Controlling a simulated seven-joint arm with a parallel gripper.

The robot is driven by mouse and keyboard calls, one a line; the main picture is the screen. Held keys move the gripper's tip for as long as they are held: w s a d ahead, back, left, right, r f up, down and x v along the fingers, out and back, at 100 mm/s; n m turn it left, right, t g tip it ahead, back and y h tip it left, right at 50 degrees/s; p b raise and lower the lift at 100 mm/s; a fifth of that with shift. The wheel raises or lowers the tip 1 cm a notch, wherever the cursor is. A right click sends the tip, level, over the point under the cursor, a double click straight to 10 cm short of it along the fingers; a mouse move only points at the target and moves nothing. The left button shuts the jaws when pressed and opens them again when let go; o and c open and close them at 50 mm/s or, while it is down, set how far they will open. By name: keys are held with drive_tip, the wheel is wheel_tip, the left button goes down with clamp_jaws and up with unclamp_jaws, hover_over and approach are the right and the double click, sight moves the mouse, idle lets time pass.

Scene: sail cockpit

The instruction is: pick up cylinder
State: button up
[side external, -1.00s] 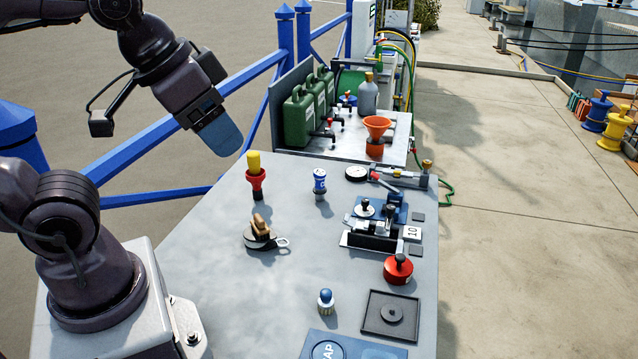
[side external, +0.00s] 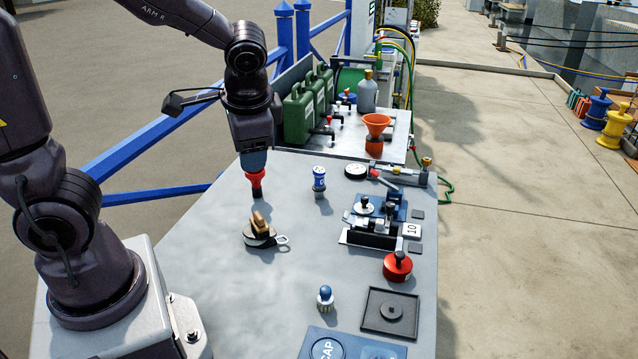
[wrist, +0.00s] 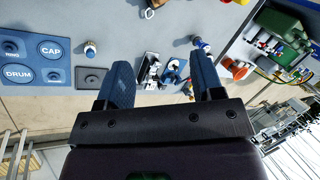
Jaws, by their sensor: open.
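The likeliest cylinder is the yellow-topped red piece (side external: 256,181) standing upright on the grey table (side external: 215,285). In the side view only its red lower part shows; my gripper (side external: 254,166) covers its yellow top. In the wrist view a bit of red and yellow (wrist: 240,2) shows at the top edge, right of centre. The open jaws (wrist: 161,72) have nothing visibly between them. I cannot tell whether they touch the piece. A small blue and white canister (side external: 319,180) stands to its right, also in the wrist view (wrist: 199,43).
A pulley block (side external: 260,236) lies in front of the red piece. Green jerrycans (side external: 299,118) and an orange funnel (side external: 376,126) stand behind. A clamp fixture (side external: 375,228), red knob (side external: 397,265) and blue-topped piece (side external: 325,297) are to the right and front.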

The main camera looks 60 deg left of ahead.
drive_tip(key=w+a+f+m+g+y, duration=0.2)
drive_tip(key=w+a+f+m+y, duration=0.2)
drive_tip(key=w+a+f+y, duration=0.25)
drive_tip(key=m+t+y, duration=0.3)
drive_tip(key=m+t, duration=1)
drive_tip(key=m, duration=0.7)
approach(317, 177)
drive_tip(key=shift+w+d+r+h, duration=0.15)
drive_tip(key=shift+w+r+h, duration=0.05)
drive_tip(key=shift+h, duration=0.05)
drive_tip(key=shift+w+a+f, duration=0.1)
drive_tip(key=shift+w+a, duration=0.1)
drive_tip(key=shift+a, duration=0.05)
drive_tip(key=x, duration=0.6)
drive_tip(key=shift+w+a, duration=0.2)
drive_tip(key=shift+s+x, duration=0.2)
drive_tip(key=shift+x, duration=2.7)
drive_tip(key=shift+a, duration=0.15)
drive_tip(key=c, duration=1)
drive_tip(key=shift+r, duration=0.2)
